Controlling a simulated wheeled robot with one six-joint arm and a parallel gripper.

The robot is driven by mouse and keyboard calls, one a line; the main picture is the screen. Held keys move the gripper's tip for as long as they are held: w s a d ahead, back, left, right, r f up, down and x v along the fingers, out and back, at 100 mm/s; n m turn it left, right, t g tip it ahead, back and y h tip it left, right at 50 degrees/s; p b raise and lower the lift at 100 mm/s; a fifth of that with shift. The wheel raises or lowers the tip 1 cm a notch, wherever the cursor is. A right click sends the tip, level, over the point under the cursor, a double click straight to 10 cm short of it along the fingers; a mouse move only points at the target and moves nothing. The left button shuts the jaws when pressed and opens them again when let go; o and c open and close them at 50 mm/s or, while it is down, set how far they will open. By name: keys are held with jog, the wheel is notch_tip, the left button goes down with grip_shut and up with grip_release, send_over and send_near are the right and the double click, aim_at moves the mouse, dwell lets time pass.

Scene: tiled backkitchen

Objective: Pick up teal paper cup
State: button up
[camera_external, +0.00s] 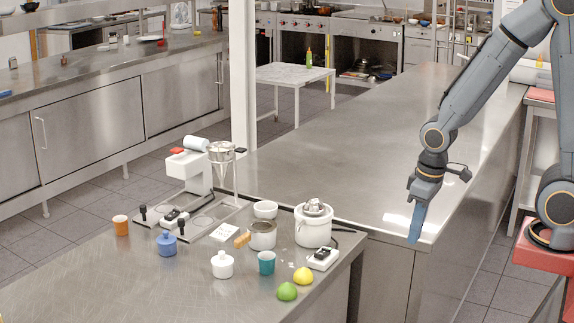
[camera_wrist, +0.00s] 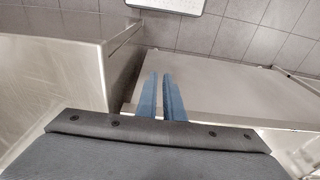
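The teal paper cup (camera_external: 266,263) stands upright on the steel counter in the external view, near the counter's front right part. A white lidded pot is to its left, and a green lime and a yellow lemon are to its lower right. My gripper (camera_external: 415,240) hangs pointing down, well to the right of the cup and apart from it. In the wrist view its two blue fingers (camera_wrist: 161,76) lie close together with nothing held between them. The cup does not show in the wrist view.
Near the cup are the white lidded pot (camera_external: 222,265), lime (camera_external: 287,292), lemon (camera_external: 303,276), white switch box (camera_external: 323,259), larger white pot (camera_external: 312,228) and metal pot (camera_external: 262,237). A blue pot (camera_external: 167,244) and orange cup (camera_external: 121,226) stand left. The long steel counter (camera_external: 340,150) behind is mostly clear.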

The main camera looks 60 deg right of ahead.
jog(key=o, duration=1.1)
jog(key=m+g+y+b, duration=0.2)
jog(key=m+y, duration=0.3)
jog(key=m, duration=1.2)
send_near(264, 273)
jog(key=shift+h, duration=0.3)
jog(key=shift+p+x, duration=1.55)
jog(key=shift+x, duration=1.5)
